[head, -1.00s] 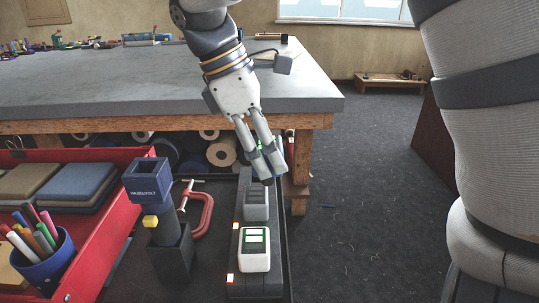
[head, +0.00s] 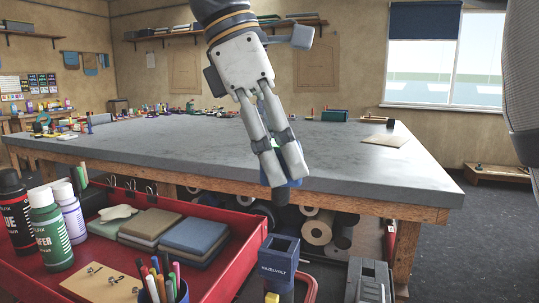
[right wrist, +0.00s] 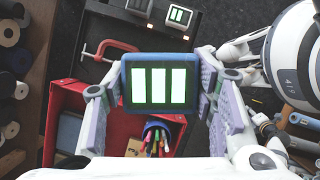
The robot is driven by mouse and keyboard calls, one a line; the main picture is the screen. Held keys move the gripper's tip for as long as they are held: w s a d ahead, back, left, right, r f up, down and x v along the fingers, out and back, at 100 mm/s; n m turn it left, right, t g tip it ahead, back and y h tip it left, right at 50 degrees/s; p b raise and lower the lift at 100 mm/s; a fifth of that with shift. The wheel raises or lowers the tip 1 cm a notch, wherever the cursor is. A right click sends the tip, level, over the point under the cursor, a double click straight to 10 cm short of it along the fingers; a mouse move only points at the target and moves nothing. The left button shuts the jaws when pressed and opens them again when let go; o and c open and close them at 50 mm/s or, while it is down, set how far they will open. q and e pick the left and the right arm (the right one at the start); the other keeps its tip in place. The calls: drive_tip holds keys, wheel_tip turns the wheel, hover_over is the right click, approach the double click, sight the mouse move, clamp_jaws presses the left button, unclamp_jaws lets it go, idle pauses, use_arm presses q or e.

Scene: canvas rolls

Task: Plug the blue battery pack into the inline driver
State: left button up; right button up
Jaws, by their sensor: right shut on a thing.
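My right gripper (head: 278,168) is shut on the blue battery pack (head: 294,182) and holds it up in front of the workbench. In the right wrist view the blue battery pack (right wrist: 125,82) sits between the two fingers, showing a face with three lit bars. The inline driver (head: 278,258) is dark blue with an open square top and a yellow button. It stands upright below the gripper, apart from the pack; its lower part is cut off by the frame. I cannot make it out in the right wrist view. My left gripper is not in view.
A red tray (head: 225,285) with markers, pads and bottles lies left of the driver. A red clamp (head: 309,284) is just right of it. White (right wrist: 179,16) and grey (right wrist: 138,6) packs sit on a dark strip. The workbench (head: 370,165) is behind.

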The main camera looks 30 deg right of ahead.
sight(280, 199)
drive_tip(key=shift+f, duration=2.65)
drive_tip(key=shift+f, duration=2.3)
drive_tip(key=o, duration=1.2)
drive_tip(key=shift+o, duration=0.2)
drive_tip(key=v, duration=1.2)
